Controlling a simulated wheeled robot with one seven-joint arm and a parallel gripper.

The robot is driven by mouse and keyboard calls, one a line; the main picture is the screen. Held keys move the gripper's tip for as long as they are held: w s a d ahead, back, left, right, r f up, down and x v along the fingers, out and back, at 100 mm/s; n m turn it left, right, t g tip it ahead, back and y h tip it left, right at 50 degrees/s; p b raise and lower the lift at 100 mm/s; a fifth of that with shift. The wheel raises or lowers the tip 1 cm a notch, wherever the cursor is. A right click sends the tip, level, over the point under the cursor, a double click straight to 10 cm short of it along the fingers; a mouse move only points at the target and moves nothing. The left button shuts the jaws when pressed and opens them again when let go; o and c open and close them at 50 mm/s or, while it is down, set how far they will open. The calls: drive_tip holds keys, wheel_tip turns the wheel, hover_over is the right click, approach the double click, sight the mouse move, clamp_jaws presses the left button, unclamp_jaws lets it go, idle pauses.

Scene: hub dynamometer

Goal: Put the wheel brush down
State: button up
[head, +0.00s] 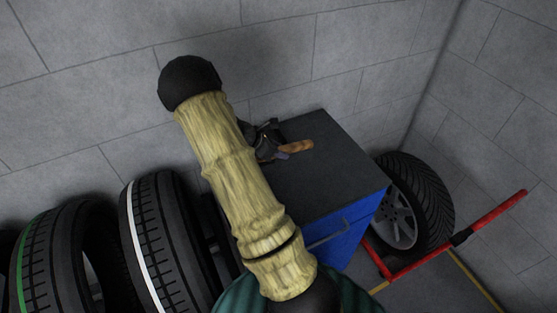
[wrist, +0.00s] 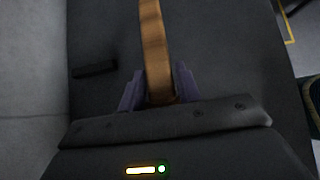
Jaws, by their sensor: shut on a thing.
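The wheel brush (head: 298,146) shows as an orange-brown handle over the black top of the blue cabinet (head: 325,190). My gripper (head: 281,152) is shut on it, at the left end of the visible handle. In the wrist view the handle (wrist: 153,40) runs up and away from between the purple fingers of my gripper (wrist: 158,88). The brush's bristles are not visible. I cannot tell whether the brush touches the cabinet top or is held just above it.
A small black bar (wrist: 95,69) lies on the cabinet top, left of the handle in the wrist view. Several tyres (head: 155,235) stand left of the cabinet. A wheel (head: 425,195) and a red-barred frame (head: 480,222) are at the right. Grey walls close the corner behind.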

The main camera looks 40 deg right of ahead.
sight(289, 146)
drive_tip(key=shift+r, duration=1.9)
